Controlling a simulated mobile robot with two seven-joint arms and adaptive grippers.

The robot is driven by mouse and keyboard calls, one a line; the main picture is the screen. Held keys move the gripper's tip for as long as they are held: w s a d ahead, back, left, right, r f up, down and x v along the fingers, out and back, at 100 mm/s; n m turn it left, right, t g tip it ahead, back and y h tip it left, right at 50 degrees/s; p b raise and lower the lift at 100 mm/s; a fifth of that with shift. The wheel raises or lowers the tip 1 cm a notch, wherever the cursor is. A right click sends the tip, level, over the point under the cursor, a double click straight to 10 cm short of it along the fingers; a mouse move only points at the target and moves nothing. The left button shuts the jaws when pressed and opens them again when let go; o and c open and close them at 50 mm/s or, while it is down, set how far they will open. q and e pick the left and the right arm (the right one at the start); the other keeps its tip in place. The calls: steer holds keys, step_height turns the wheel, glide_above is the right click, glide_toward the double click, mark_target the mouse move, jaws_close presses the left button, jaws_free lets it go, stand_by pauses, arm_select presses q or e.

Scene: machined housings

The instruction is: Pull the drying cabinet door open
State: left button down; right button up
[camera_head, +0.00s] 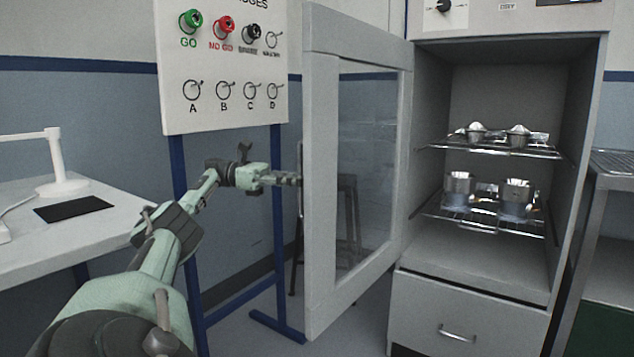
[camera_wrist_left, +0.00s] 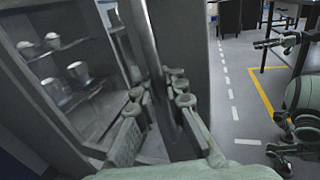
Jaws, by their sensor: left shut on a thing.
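The drying cabinet door (camera_head: 319,190), a pale grey frame with a glass pane, stands wide open, swung out to the left of the cabinet (camera_head: 470,255). In the head view my left gripper (camera_head: 297,179) is at the door's outer left edge, shut on the door handle (camera_head: 300,160), which is mostly hidden by the fingers and the door edge. In the left wrist view the fingers of my left gripper (camera_wrist_left: 160,92) are at the door (camera_wrist_left: 183,45). My right gripper (camera_wrist_left: 262,44) shows small at the upper right of the left wrist view; its jaws are too small to judge.
Metal housings (camera_head: 515,195) stand on two wire shelves inside the cabinet. A gauge board (camera_head: 225,105) on blue legs stands close behind my left arm. A white table (camera_head: 75,225) with a lamp is at left. A metal bench (camera_head: 612,163) stands right of the cabinet.

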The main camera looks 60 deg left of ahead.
arm_select(q)
steer(key=shift+a+r, duration=0.15)
steer(key=shift+a, duration=0.15)
steer(key=shift+s, duration=0.1)
steer(key=c, duration=1.6)
jaws_free()
steer(key=shift+f, duration=0.2)
steer(key=shift+s+r, duration=0.1)
steer(key=shift+r, duration=4.9)
